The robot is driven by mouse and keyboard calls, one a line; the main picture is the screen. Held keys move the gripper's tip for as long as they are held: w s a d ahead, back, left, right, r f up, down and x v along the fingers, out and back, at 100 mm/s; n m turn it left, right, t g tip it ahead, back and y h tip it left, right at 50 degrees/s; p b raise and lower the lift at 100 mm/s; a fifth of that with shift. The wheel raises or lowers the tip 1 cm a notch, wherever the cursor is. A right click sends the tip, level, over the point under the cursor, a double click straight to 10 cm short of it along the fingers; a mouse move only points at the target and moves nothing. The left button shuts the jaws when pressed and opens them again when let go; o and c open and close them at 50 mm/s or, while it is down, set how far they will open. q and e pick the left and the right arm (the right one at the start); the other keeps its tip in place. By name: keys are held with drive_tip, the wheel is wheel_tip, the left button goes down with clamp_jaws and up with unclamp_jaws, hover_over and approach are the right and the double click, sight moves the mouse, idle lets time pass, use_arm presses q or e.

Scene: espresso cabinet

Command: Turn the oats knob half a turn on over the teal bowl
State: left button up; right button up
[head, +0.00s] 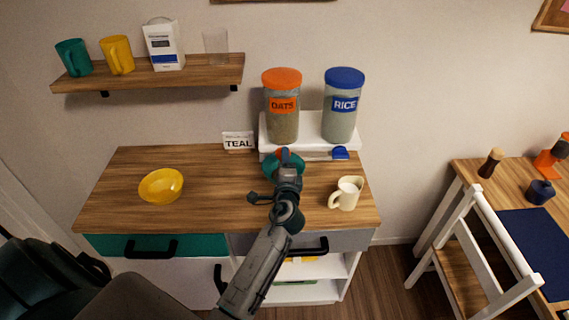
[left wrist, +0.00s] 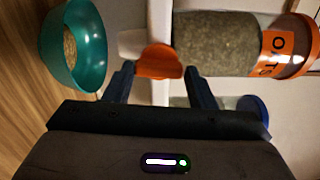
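The oats jar (head: 282,105) with its orange lid stands on a white stand. Its orange knob (left wrist: 160,62) is at the jar's lower end, between the fingertips of my left gripper (left wrist: 160,70). In the head view my left gripper (head: 287,158) covers most of the knob. The teal bowl (head: 299,166) is below the knob, partly hidden by my gripper; in the left wrist view the teal bowl (left wrist: 97,45) holds brownish oats. My right gripper is out of view.
The rice jar (head: 342,105) with its blue lid and blue knob (head: 340,153) stands to the right. A TEAL sign (head: 238,140) is behind the counter's middle. A yellow bowl (head: 161,186) is left and a cream jug (head: 346,193) right. The counter between yellow bowl and gripper is clear.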

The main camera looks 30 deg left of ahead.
use_arm(q)
drive_tip(key=o, duration=0.3)
drive_tip(key=shift+w+a, duration=0.1)
drive_tip(key=b+v, duration=0.3)
drive_tip(key=v, duration=0.8)
drive_tip(key=shift+a+b, duration=0.15)
drive_tip(key=shift+b, duration=0.15)
